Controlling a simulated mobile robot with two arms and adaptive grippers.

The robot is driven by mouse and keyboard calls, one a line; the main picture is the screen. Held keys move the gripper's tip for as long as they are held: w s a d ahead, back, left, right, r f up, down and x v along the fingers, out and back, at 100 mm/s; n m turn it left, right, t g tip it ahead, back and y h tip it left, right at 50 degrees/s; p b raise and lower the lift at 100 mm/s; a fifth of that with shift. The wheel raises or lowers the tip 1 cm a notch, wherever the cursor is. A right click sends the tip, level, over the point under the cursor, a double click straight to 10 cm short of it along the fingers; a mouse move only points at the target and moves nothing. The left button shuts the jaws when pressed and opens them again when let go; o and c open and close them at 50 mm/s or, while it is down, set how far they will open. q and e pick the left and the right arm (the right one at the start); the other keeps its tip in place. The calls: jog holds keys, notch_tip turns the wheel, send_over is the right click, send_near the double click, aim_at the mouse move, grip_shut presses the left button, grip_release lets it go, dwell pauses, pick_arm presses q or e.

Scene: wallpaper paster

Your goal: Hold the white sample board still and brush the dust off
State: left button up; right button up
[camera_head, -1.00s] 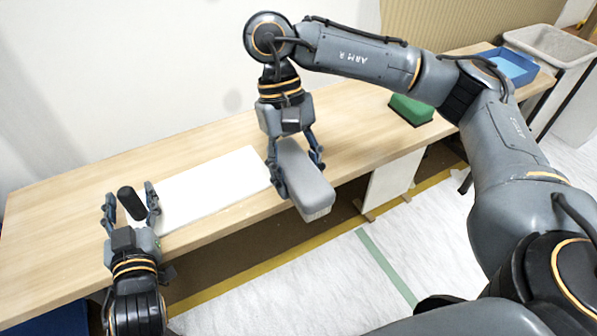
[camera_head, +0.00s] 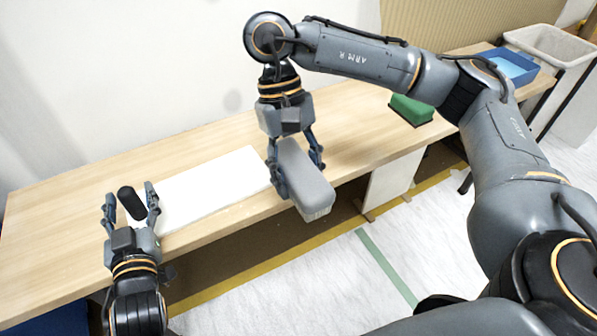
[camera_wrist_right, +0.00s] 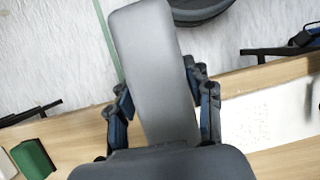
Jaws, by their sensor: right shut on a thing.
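The white sample board (camera_head: 205,185) lies flat on the wooden bench. In the right wrist view, its white surface (camera_wrist_right: 268,119) shows small specks. My left gripper (camera_head: 131,202) is at the board's left end. Its fingers are spread on either side of a dark upright cylinder (camera_head: 130,203), with gaps visible. My right gripper (camera_head: 295,165) is shut on a grey block-like brush (camera_head: 308,188), just right of the board's right end. The brush (camera_wrist_right: 157,72) extends past the fingers over the bench's front edge. Its underside is hidden.
A green block (camera_head: 411,109) sits on the bench (camera_head: 70,215) to the right, with a blue tray (camera_head: 510,66) farther along. A grey bin (camera_head: 552,45) stands beyond the bench end. A pale panel (camera_head: 393,178) stands below the front edge.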

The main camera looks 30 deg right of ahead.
pick_arm(q)
jog(key=shift+s, duration=0.15)
jog(key=shift+s+a+p, duration=0.1)
jog(key=shift+s+p, duration=0.2)
jog(key=shift+s, duration=0.5)
jog(key=shift+w, duration=0.2)
jog(key=shift+w+p, duration=0.3)
jog(key=shift+w, duration=0.45)
jog(key=shift+c, duration=0.4)
grip_shut()
jog(key=shift+f, duration=0.1)
